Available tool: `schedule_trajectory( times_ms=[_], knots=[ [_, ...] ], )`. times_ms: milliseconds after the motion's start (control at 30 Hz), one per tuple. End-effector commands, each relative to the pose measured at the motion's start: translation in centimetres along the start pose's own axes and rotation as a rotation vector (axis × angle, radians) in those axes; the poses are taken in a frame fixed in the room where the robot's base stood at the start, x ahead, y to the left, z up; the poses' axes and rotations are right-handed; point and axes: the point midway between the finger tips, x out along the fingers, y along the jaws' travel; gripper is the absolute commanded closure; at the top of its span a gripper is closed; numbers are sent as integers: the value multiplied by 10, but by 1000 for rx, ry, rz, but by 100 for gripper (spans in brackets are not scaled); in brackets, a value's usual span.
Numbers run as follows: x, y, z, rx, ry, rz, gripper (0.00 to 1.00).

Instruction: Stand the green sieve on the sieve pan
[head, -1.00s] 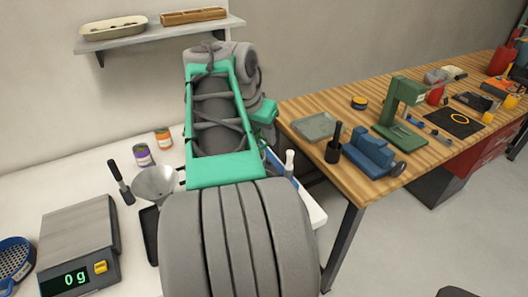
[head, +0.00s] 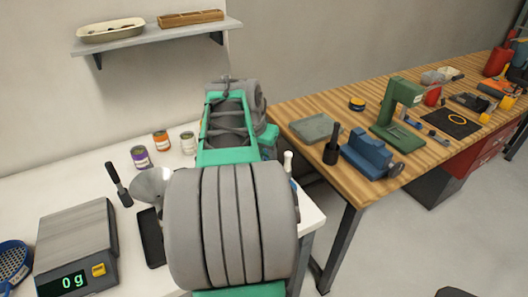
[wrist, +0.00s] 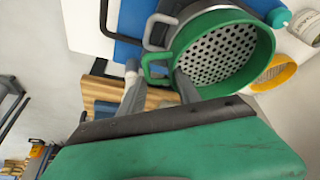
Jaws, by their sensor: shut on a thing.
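The green sieve (wrist: 222,52) shows in the wrist view, its perforated plate facing the camera and its green loop handle on the left. My gripper (wrist: 160,76) is shut on that handle, a grey finger on either side. A grey rim with a grey loop handle (wrist: 158,32), which looks like the sieve pan, shows just behind the sieve's upper left. I cannot tell whether the two touch. In the head view my own arm hides my gripper, the green sieve and the pan.
A yellow-rimmed sieve (wrist: 277,76) lies beyond the green one. The white table holds a scale (head: 76,250) reading 0 g, a blue sieve (head: 14,262), a funnel (head: 150,185) and small tins (head: 141,157). A wooden bench (head: 290,110) with tools stands at right.

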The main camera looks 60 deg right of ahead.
Motion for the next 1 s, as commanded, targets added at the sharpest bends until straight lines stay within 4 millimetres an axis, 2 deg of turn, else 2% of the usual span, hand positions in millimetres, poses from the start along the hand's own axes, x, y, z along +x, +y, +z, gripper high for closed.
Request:
schedule_trajectory(
  times_ms=[233,267,500,767,933,1000],
  knots=[
    [4,0,2,0,1,0,100],
    [4,0,2,0,0,0,58],
    [4,0,2,0,0,0,39],
    [2,0,1,0,0,0,39],
    [-18,-1,-4,-1,3,-2,39],
    [-35,-1,-4,-1,4,-3,39]
  ],
)
